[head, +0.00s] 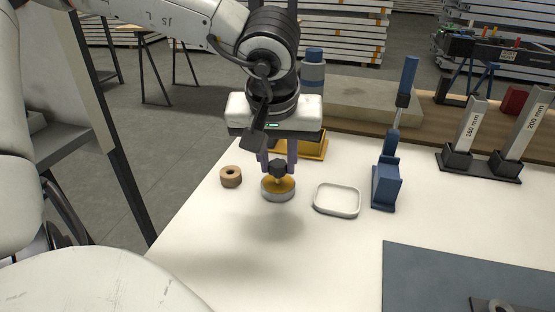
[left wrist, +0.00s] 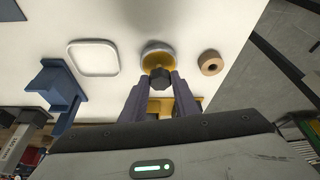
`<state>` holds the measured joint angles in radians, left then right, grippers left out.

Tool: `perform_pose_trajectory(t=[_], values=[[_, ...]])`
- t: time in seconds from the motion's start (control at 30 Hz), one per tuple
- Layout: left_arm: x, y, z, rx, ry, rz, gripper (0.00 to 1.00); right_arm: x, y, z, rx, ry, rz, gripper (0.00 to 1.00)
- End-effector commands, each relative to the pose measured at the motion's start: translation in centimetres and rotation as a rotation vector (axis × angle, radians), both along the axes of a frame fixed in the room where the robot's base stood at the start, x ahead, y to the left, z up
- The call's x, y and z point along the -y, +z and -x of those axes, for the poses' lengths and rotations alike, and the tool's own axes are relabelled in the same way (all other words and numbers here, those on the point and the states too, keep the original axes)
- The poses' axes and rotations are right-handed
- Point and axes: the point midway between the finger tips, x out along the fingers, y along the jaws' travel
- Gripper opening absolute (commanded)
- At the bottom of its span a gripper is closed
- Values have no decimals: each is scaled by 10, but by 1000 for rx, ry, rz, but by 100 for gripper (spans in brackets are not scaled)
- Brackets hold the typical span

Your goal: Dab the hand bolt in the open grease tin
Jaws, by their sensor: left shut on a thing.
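The open grease tin (head: 278,195) is a low round grey tin with amber grease inside, standing on the white table. It also shows in the left wrist view (left wrist: 150,47). My left gripper (head: 278,163) points down above the tin, its two purple-grey fingers shut on the hand bolt (head: 278,172), whose dark faceted head shows. In the left wrist view the bolt head (left wrist: 160,79) sits between the fingertips and overlaps the tin's near part. The bolt's lower end is hidden, so I cannot tell whether it touches the grease. My right gripper is not in view.
A wooden ring (head: 231,177) stands left of the tin, and an empty white tray (head: 337,200) right of it. A blue toggle clamp (head: 386,186) stands further right. A yellow block (head: 314,147) is behind the gripper. A grey mat (head: 455,280) lies front right.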

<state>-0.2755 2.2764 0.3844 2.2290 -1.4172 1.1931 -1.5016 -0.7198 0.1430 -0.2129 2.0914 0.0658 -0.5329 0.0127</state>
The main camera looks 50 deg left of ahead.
Motion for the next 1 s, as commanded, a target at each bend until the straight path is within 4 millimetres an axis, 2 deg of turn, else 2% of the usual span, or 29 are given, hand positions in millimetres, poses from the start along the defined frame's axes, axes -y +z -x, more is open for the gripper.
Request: perform_pose_trajectory(t=[0.57,1.0], values=[[0,1,1,-4,0,3,10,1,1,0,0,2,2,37],[0,36,0,-2,0,1,10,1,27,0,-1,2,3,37]])
